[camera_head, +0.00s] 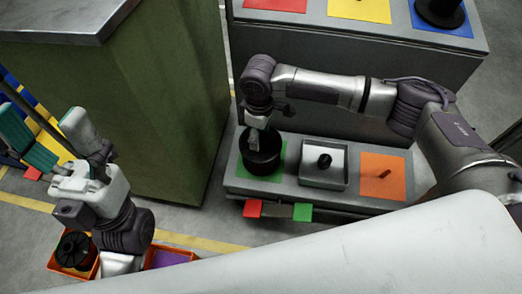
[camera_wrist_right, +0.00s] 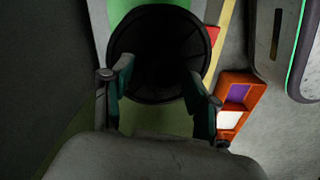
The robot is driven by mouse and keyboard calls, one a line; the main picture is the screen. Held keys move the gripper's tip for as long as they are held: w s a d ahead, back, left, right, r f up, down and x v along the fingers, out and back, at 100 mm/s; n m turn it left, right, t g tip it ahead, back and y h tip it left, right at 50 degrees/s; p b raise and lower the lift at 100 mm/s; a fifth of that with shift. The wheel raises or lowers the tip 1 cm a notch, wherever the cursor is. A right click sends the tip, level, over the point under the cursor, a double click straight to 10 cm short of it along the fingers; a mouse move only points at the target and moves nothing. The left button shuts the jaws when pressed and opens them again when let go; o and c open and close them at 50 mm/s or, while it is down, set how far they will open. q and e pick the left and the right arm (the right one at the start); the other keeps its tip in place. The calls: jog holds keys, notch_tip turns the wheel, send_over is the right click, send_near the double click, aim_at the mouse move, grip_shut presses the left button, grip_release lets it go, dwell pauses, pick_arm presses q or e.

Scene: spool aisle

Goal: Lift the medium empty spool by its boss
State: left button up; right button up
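A black spool (camera_head: 262,160) stands upright on a green pad of the low grey bench in the head view. In the right wrist view its dark round flange (camera_wrist_right: 160,50) lies ahead of the fingers; its centre is too dark to make out a boss. My right gripper (camera_head: 258,141) points down over the spool. In the wrist view its two teal fingers (camera_wrist_right: 160,98) are wide apart, one at each side of the flange's near part; contact cannot be told. My left gripper (camera_head: 24,140) is at the far left, its teal fingers apart and empty.
The low bench also has a grey tray (camera_head: 324,178) with a small black part and an orange pad (camera_head: 384,180) with a peg. A green cabinet (camera_head: 170,100) stands left of it. Another black spool (camera_head: 440,10) sits on a blue pad behind. An orange bin (camera_head: 92,268) holds a black spool.

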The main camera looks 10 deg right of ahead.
grip_shut()
jog(key=shift+w, duration=0.1)
jog(key=shift+r, duration=0.15)
